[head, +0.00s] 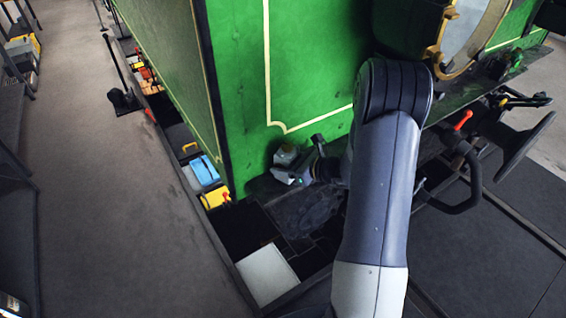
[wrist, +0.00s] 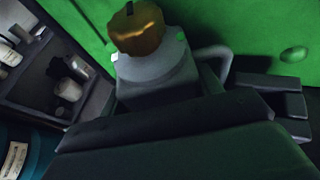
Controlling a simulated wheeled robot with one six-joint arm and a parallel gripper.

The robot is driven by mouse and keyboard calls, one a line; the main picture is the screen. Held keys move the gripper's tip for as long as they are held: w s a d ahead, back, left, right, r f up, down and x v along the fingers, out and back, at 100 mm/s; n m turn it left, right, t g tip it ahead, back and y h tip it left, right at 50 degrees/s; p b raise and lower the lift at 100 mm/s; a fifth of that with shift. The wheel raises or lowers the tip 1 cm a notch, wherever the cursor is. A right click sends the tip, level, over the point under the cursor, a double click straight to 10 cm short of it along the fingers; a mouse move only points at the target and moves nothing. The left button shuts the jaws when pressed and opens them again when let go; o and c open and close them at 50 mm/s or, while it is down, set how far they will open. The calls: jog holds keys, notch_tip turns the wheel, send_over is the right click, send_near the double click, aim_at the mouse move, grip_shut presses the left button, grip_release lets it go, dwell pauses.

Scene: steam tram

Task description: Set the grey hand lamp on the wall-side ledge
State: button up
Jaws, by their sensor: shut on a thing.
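The grey hand lamp (wrist: 158,78) fills the upper middle of the wrist view, with a brass-coloured cap on top and a grey loop handle at its right. My gripper (wrist: 185,108) is shut on it, and its dark jaws hide the lamp's lower part. In the head view the lamp (head: 285,154) is small and partly hidden, at the tip of my gripper (head: 300,172), close to the green tram side. I cannot tell whether its base touches anything. I cannot say for certain which surface is the wall-side ledge.
The green tram body (head: 310,70) stands close behind the lamp. A blue box (head: 205,171) and a yellow box (head: 215,197) sit in a low row at its left. Shelves (head: 18,75) line the far left.

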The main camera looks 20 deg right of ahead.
jog(key=shift+f+b, duration=0.3)
jog(key=shift+b, duration=0.05)
jog(key=o, duration=1.3)
jog(key=shift+r, duration=0.1)
jog(key=shift+o, duration=0.2)
jog(key=shift+r, duration=0.1)
jog(key=shift+r+p, duration=0.25)
jog(key=shift+p, duration=0.3)
jog(key=b+v, duration=0.1)
jog(key=v, duration=1.1)
jog(key=shift+f+b, duration=0.2)
jog(key=shift+b, duration=0.2)
